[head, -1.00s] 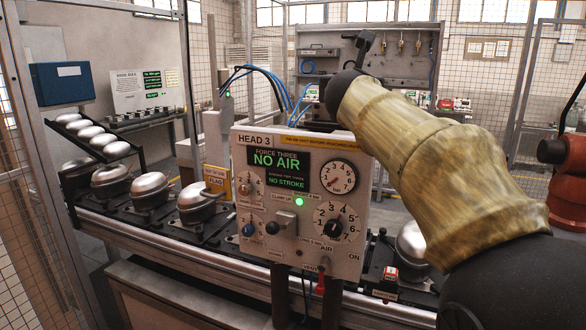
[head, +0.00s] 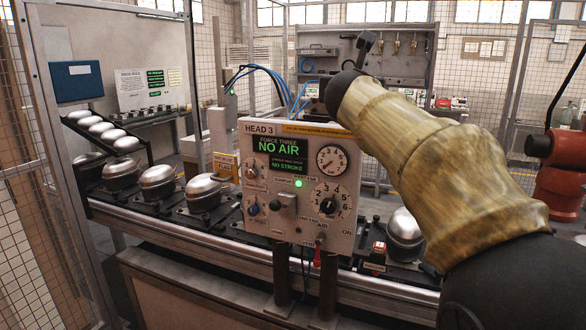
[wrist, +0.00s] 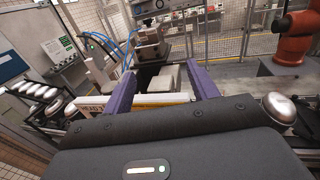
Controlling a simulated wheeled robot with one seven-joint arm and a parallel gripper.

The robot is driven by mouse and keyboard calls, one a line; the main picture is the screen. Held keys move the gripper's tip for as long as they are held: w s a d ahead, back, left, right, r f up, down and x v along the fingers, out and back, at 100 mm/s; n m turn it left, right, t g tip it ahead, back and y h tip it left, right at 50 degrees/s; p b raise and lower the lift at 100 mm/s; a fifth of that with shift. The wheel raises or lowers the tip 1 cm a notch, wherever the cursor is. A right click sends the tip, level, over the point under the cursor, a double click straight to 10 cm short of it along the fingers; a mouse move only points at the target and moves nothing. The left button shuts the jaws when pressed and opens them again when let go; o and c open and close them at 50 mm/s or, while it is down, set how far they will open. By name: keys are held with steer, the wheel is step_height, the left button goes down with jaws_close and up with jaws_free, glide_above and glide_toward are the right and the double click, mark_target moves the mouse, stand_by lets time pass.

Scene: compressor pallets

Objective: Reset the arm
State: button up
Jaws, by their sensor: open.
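My arm, in a tan sleeve, reaches up across the right of the head view, over the HEAD 3 control panel (head: 299,222). In the wrist view my gripper (wrist: 162,78) has two purple fingers spread wide with nothing between them. The fingers point beyond the top edge of the panel, whose HEAD 3 label shows in the wrist view (wrist: 92,107). The panel reads NO AIR and NO STROKE, with a green lamp (head: 298,183) lit.
Silver compressor domes (head: 204,192) stand on a conveyor (head: 150,217) behind the panel, with one more (head: 405,228) at right. A sloped rack (head: 106,135) of domes is at left. An orange robot (head: 560,170) stands at far right. Mesh fencing surrounds the cell.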

steer(key=s+d+f+m+g+p, duration=0.1)
steer(key=s+f+m+g, duration=0.15)
steer(key=f+m, duration=0.45)
steer(key=s+d+f+m+g+y+p, duration=0.1)
steer(key=s+f+m+g, duration=0.2)
steer(key=f, duration=0.8)
steer(key=s+d+f+m+g+p, duration=0.1)
steer(key=d+f+m+g+p, duration=0.15)
steer(key=f+m, duration=0.5)
steer(key=s+a+f+m+g+y+p, duration=0.1)
steer(key=s+f+m+g, duration=0.6)
steer(key=s+f+m, duration=0.9)
steer(key=s+f+y+p, duration=0.1)
steer(key=s+f, duration=0.2)
steer(key=s, duration=0.3)
steer(key=shift+s+a+r, duration=0.1)
